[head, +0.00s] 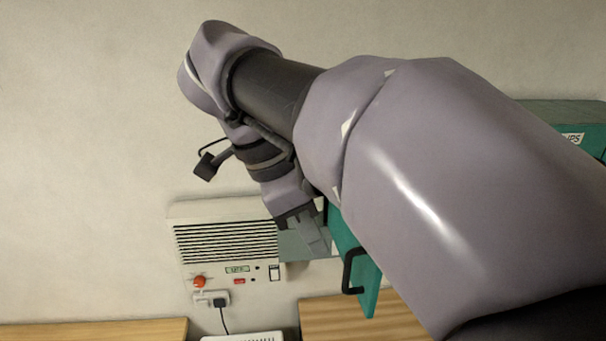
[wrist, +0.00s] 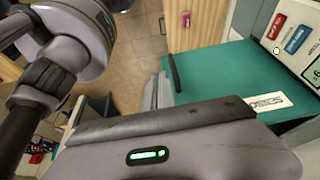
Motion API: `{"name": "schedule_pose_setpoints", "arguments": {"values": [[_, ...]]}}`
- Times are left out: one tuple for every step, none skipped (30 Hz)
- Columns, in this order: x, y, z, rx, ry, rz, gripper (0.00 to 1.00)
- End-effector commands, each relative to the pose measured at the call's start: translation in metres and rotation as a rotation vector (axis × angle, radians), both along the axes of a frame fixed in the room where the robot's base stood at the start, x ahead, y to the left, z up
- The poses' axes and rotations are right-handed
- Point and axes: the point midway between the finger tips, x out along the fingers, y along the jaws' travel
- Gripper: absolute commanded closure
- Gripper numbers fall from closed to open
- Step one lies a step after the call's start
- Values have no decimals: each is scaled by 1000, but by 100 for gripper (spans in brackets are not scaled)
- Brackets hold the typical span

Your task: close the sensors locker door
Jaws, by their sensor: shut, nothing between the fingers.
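The sensors locker door (head: 366,290) is a teal panel with a black bar handle (head: 353,270). In the head view it is partly hidden behind my arm, and it appears to stand open at an angle. In the wrist view the door (wrist: 215,77) fills the right side, with its handle (wrist: 174,72) near its left edge and a white label (wrist: 265,103) reading SENSORS. My gripper (head: 317,243) is shut and empty, pointing down just left of the door in the head view. In the wrist view its fingers (wrist: 157,91) are close to the handle; contact cannot be told.
A pale wall unit (head: 228,250) with vents, a red knob and a plug is left of the gripper. Another teal cabinet (head: 560,113) shows at the right behind my arm. Wooden surfaces (head: 95,331) run along the bottom. Bare wall is at the upper left.

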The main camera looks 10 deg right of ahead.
Motion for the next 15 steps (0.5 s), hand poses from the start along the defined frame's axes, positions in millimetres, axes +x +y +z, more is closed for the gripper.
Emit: {"name": "schedule_pose_setpoints", "arguments": {"values": [[0,-3,-9,-1,1,-2,100],[0,-5,-15,-2,3,-1,100],[0,-7,-22,0,2,-2,100],[0,-10,-29,-1,3,-1,100],[0,-12,-34,-1,2,0,100],[0,-16,-43,-1,2,0,100],[0,-18,-49,0,3,0,100],[0,-21,-55,0,4,-1,100],[0,-24,-63,0,4,1,100],[0,-26,-69,0,4,0,100],[0,-29,-75,0,4,1,100],[1,-32,-83,1,3,0,100],[1,-35,-88,0,4,2,100],[1,-37,-94,1,3,1,100],[1,-43,-94,2,2,-2,100]]}}
